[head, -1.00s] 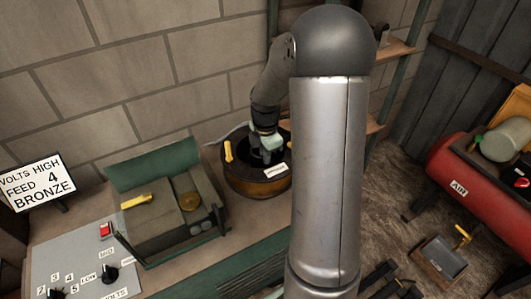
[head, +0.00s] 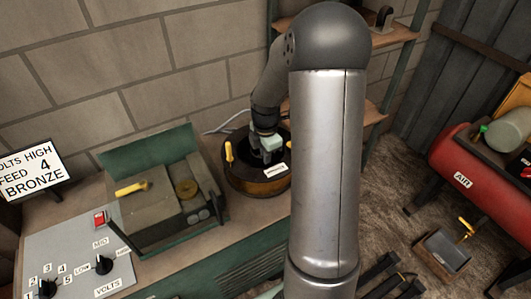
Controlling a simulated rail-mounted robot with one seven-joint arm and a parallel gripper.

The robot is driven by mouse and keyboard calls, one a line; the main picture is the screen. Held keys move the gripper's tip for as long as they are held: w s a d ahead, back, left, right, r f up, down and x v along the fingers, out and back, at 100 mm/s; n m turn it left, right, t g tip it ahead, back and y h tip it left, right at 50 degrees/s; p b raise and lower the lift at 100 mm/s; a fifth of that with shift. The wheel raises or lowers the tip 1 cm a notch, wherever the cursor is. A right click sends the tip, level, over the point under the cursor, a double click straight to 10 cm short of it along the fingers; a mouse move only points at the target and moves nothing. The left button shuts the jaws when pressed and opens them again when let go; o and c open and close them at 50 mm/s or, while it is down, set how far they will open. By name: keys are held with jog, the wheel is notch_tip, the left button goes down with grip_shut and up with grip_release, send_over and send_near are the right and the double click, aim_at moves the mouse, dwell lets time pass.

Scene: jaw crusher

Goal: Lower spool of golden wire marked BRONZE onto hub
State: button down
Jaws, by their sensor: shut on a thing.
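The spool of golden wire (head: 252,187) is a dark round reel with a golden-brown side and a small white label, its lettering too small to read. It sits at or just above the bench, right of the green-lidded machine (head: 165,200). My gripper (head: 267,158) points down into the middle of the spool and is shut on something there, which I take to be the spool. The fingertips are mostly hidden inside the reel. A yellow handle (head: 229,153) stands at the spool's left side. The hub is not visible, and my arm covers the spool's right edge.
A sign (head: 32,172) reads VOLTS HIGH, FEED 4, BRONZE. A grey control panel (head: 75,250) with knobs and a red switch stands at front left. A red air tank (head: 465,175) is at right. A block wall stands close behind the spool.

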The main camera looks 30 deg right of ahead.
jog(key=shift+f+b, duration=0.95)
jog(key=shift+f, duration=0.65)
jog(key=c, duration=1.5)
grip_release()
jog(key=shift+r, duration=0.1)
notch_tip(320, 180, up, 8)
jog(key=p, duration=0.6)
jog(key=shift+s, duration=0.1)
jog(key=shift+s, duration=0.1)
